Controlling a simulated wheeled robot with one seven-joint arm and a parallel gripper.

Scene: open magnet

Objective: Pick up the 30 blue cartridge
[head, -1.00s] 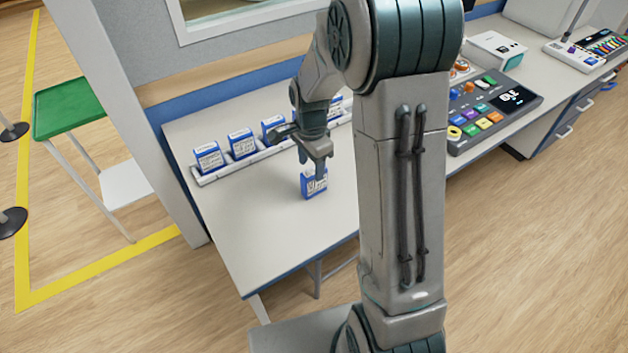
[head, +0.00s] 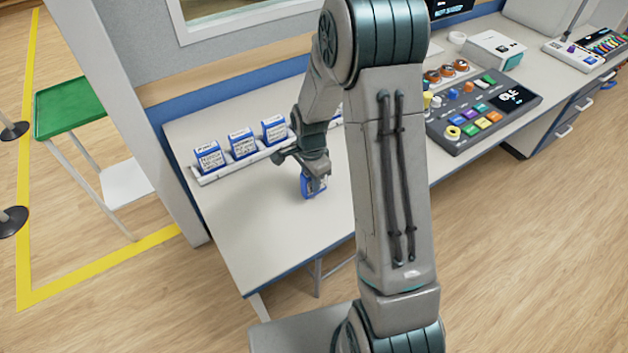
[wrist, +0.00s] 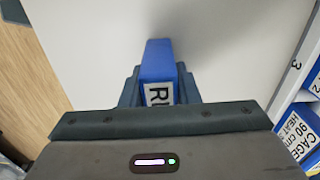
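A blue cartridge (head: 307,187) stands by itself on the table, in front of the rack. My gripper (head: 314,183) is lowered over it and partly hides it in the head view. In the wrist view the blue cartridge (wrist: 159,62) lies between my two fingers (wrist: 160,90), one close along each side. Its white label shows only the letters "RU"; the rest is hidden by my gripper, and no "30" can be read. Whether the fingers press on it or only stand around it, I cannot tell.
A white rack (head: 240,163) behind holds several blue cartridges with white labels; one label in the wrist view (wrist: 298,132) reads "CAGE 90". A button console (head: 485,110) stands to the right. The table front (head: 275,230) is clear. A green-topped stand (head: 70,104) is at left.

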